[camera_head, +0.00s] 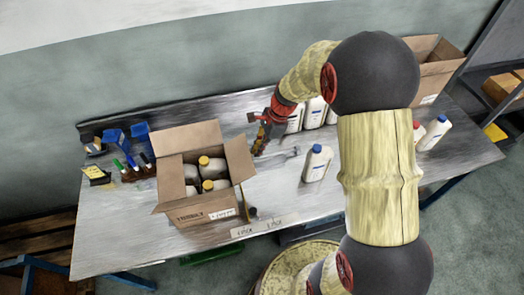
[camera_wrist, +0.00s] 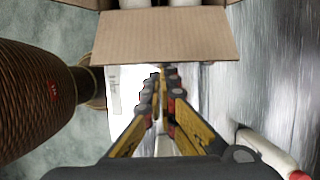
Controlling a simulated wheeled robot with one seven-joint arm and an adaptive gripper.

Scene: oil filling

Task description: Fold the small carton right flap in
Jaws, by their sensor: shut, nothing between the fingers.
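The small carton (camera_head: 192,211) stands open on the left half of the metal table, with grey yellow-capped bottles (camera_head: 215,168) inside. Its right flap (camera_head: 240,159) sticks up and outward. The back flap (camera_head: 188,137) stands up, and the left flap (camera_head: 170,179) is also raised. My gripper (camera_head: 260,149) is just right of the right flap, pointing down, shut and empty. In the wrist view, the right flap (camera_wrist: 165,37) spans the top, and the shut fingertips (camera_wrist: 157,76) appear just below its edge. I cannot tell whether they touch it.
A white blue-capped bottle (camera_head: 317,164) stands right of the carton, with more white bottles (camera_head: 314,112) behind my arm. Another carton (camera_head: 437,68) is at the back right. Blue-handled tools (camera_head: 114,137) and brushes (camera_head: 137,172) lie at left. My arm hides part of the table.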

